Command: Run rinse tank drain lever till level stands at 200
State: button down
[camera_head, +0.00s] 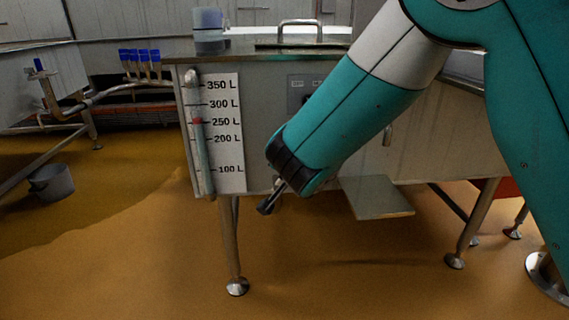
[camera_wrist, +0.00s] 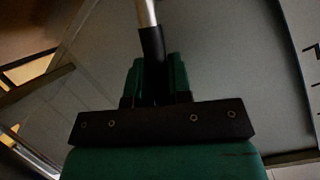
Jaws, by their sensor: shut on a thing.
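The rinse tank (camera_head: 262,160) is a grey metal box on legs. Its level gauge (camera_head: 226,150) is a white scale marked 100 to 350 L beside an upright sight tube (camera_head: 203,165). A red marker in the tube (camera_head: 197,121) stands about level with the 250 L mark. The drain lever (camera_wrist: 152,55) has a metal rod and a black grip. My gripper (camera_wrist: 155,85) is shut on the black grip, below the tank's front edge. In the head view my gripper (camera_head: 272,201) is small, and my arm hides most of the lever.
A clear bluish container (camera_head: 208,28) stands on the tank top near a lid with a handle (camera_head: 300,24). A grey plate (camera_head: 377,197) juts out low at the right. A bucket (camera_head: 51,183) sits on the floor at left. The floor in front is clear.

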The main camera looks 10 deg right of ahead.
jog(key=shift+s+a+f, duration=0.1)
jog(key=shift+a+f, duration=0.05)
jog(key=shift+a, duration=0.1)
jog(key=c, duration=1.1)
grip_release()
jog(key=shift+d, duration=0.1)
jog(key=shift+s+r, duration=0.15)
jog(key=shift+r, duration=0.1)
jog(key=p+v, duration=0.3)
jog(key=v, duration=1.4)
jog(key=shift+p, duration=0.4)
